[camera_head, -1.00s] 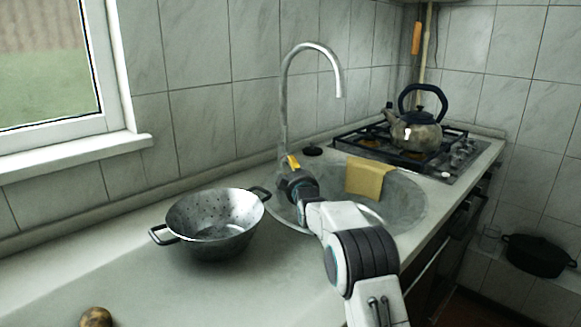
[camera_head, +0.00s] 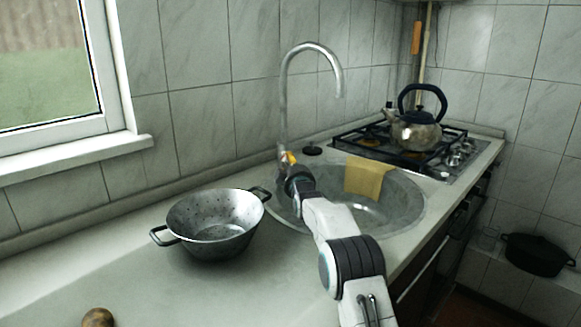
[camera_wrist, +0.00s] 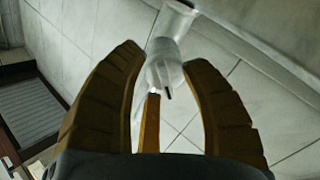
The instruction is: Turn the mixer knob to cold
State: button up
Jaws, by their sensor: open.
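The grey metal mixer tap (camera_head: 284,112) stands behind the sink, with a tall curved spout. My gripper (camera_head: 289,158) is at the tap's base and hides most of it in the head view. In the wrist view, the tap body (camera_wrist: 171,24) and its pale knob (camera_wrist: 164,75), with a small dark mark, show between the yellow-brown fingers of my gripper (camera_wrist: 165,58). The fingers are spread, one on each side of the knob. I cannot tell whether any finger touches it.
The round sink (camera_head: 410,214) has a yellow cloth (camera_head: 367,179) over its far edge. A metal colander (camera_head: 212,240) stands left of my arm. A potato (camera_head: 98,318) lies at the front left. A kettle (camera_head: 414,134) stands on the stove (camera_head: 455,160). The counter around the potato is clear.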

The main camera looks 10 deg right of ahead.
grip_shut()
dwell(0.3)
jog(key=shift+m, duration=0.3)
jog(key=shift+m+b, duration=1.45)
jog(key=shift+m, duration=1.25)
grip_release()
jog(key=shift+f, duration=0.1)
